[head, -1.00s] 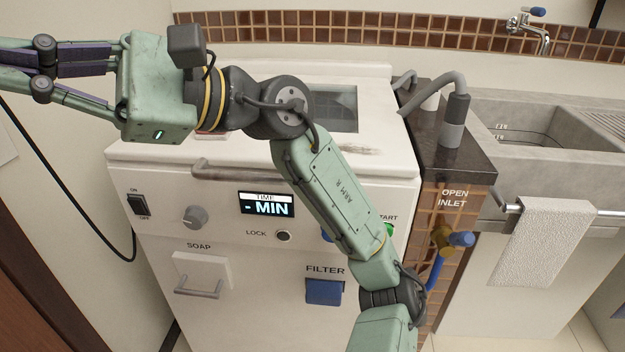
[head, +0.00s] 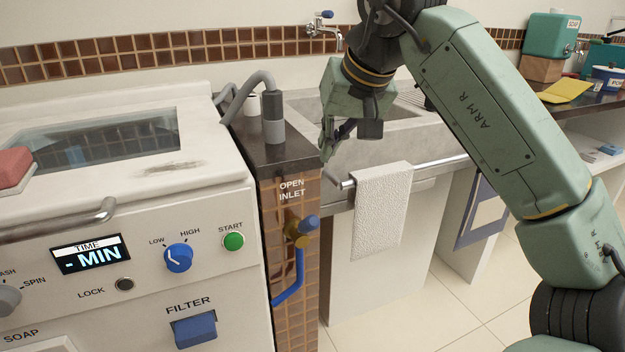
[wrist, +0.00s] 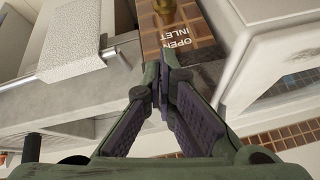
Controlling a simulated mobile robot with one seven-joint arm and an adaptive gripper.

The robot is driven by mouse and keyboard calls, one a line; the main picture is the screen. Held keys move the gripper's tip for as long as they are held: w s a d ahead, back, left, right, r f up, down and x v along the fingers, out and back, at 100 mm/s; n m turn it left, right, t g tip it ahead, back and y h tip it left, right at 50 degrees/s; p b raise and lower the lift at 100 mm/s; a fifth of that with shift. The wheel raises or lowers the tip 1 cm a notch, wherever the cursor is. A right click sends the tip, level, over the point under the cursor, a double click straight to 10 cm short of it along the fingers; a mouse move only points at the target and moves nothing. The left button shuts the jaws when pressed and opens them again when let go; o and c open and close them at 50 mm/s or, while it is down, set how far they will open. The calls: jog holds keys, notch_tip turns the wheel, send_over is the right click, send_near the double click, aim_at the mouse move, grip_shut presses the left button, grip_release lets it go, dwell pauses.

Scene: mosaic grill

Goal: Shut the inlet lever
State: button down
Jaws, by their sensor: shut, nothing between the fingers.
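The inlet lever (head: 308,223) is a short blue handle on a brass valve (head: 296,233), on the brown tiled pillar under the words OPEN INLET. It points out to the right, angled slightly up. A blue hose (head: 299,270) runs down from the valve. My gripper (head: 327,152) is shut and empty, above and slightly right of the lever, in front of the sink and apart from the lever. In the wrist view, my shut fingertips (wrist: 162,72) are near the label, and part of the brass valve (wrist: 167,12) shows at the top edge; the blue handle is not clear there.
A washing machine (head: 210,215) stands left of the pillar. A grey hose end (head: 273,115) stands on the dark pillar top. A white towel (head: 384,212) hangs on a rail right of the lever. The concrete sink (head: 305,105) is behind. Open floor lies lower right.

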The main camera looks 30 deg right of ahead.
aim_at(306, 226)
jog(key=x, duration=1)
jog(key=shift+a, duration=0.1)
jog(key=shift+s+a+f, duration=0.3)
jog(key=shift+s+f, duration=0.3)
jog(key=shift+s, duration=0.1)
jog(key=shift+s+a+f, duration=0.3)
jog(key=shift+s+f, duration=0.3)
jog(key=shift+s, duration=0.1)
jog(key=shift+s+a+f+b, duration=0.1)
jog(key=shift+f+b, duration=0.05)
jog(key=shift+b, duration=0.35)
jog(key=shift+s+t+b, duration=0.2)
jog(key=shift+t+b, duration=0.1)
jog(key=shift+b, duration=0.4)
